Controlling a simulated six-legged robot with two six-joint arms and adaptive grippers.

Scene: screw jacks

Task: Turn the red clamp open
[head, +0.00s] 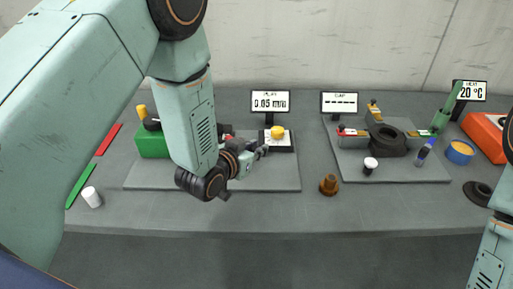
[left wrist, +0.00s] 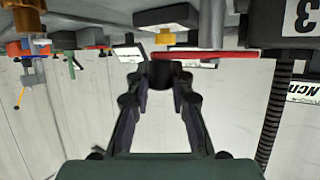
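In the head view my left gripper (head: 264,151) hangs low over the left grey plate (head: 275,179), pointing right, beside a black block with a yellow knob (head: 277,132). A small red part (head: 227,128) shows just behind my left wrist, mostly hidden. In the left wrist view a long red bar (left wrist: 215,55), which looks like the red clamp's handle, lies across just beyond the fingertips (left wrist: 163,78). A dark piece fills the space between the tips. I cannot tell whether the fingers grip it or touch the bar. My right gripper is out of view.
A green box (head: 152,144) and a white cylinder (head: 91,197) stand left. A brown piece (head: 329,184) stands between the plates. The front strip of table is mostly clear.

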